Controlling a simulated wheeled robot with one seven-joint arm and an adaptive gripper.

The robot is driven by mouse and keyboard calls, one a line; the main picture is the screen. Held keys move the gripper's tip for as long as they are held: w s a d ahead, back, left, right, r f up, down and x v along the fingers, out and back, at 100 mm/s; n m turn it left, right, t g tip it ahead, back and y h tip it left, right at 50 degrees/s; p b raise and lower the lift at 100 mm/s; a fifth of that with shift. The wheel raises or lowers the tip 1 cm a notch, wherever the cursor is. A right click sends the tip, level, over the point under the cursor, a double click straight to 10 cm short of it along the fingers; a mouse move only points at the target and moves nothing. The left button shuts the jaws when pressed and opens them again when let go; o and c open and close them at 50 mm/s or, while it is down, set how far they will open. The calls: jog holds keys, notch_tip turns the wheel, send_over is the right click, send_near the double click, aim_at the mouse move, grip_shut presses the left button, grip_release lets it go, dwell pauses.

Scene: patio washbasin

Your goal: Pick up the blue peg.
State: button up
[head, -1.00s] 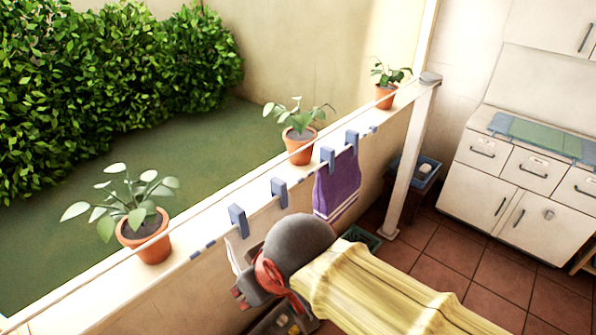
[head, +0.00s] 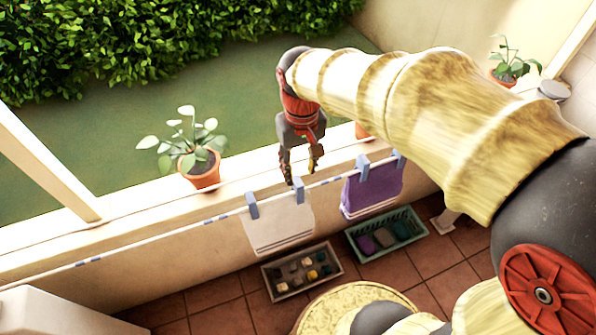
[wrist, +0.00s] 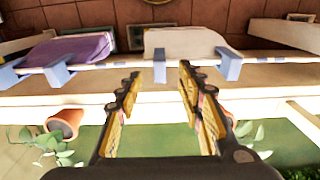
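Several blue pegs clip cloths to a line along the sill. One blue peg (head: 299,190) holds the right end of a white cloth (head: 280,224), another blue peg (head: 252,206) its left end. Two more hold a purple towel (head: 371,191). My gripper (head: 301,176) points down, open and empty, with its fingertips just above the white cloth's right peg in the head view. In the wrist view, that peg (wrist: 160,71) appears between and just beyond the open fingertips (wrist: 160,76). I see no contact with it.
A potted plant (head: 201,172) stands on the sill to the left; another pot (head: 362,131) is partly hidden behind my arm. A grey tray (head: 268,283) and a green crate (head: 362,252) sit on the tiled floor below. A pillar (head: 45,165) rises at the left.

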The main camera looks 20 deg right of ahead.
aim_at(298, 181)
jog(key=shift+w+r, duration=0.25)
jog(key=shift+w, duration=0.05)
jog(key=shift+w+f+p, duration=0.1)
jog(key=shift+f+p, duration=0.05)
jog(key=shift+p, duration=0.2)
jog(key=shift+w+f+p, duration=0.15)
jog(key=shift+f+p, duration=0.05)
jog(key=shift+f, duration=1.75)
jog(key=shift+w+f+p, duration=0.15)
jog(key=shift+f+p, duration=0.05)
jog(key=shift+f, duration=1.7)
jog(key=shift+c, duration=0.4)
jog(key=c, duration=0.7)
jog(key=shift+c, duration=0.8)
jog(key=shift+r, duration=0.15)
